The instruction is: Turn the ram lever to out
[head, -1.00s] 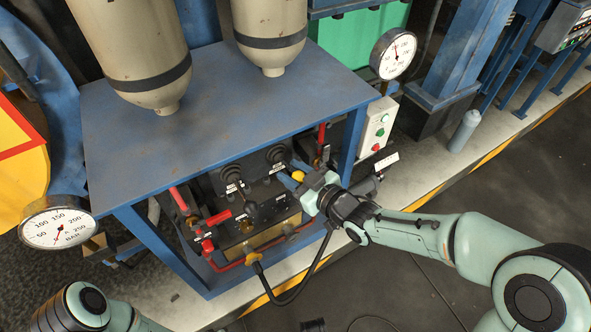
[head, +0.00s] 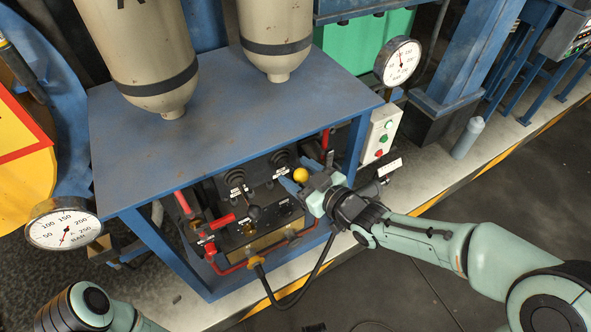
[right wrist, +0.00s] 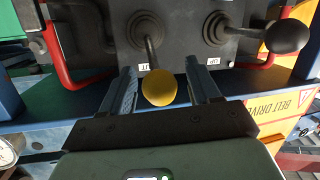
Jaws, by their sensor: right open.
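A lever with a yellow ball knob (head: 301,174) stands on the black control panel (head: 235,222) under the blue bench top. A second lever with a black knob (head: 254,212) stands to its left. My right gripper (head: 292,182) is open at the yellow knob. In the right wrist view the yellow knob (right wrist: 160,88) lies between my two open fingers (right wrist: 160,76), with a gap on each side. The black knob (right wrist: 288,38) is outside them, to the right. My left gripper is out of view.
The blue bench top (head: 230,120) overhangs the panel and carries two beige cylinders (head: 145,50). Red pipes (head: 230,268) and a black hose (head: 300,296) run in front below. A white button box (head: 380,133) stands at the right. The floor in front is open.

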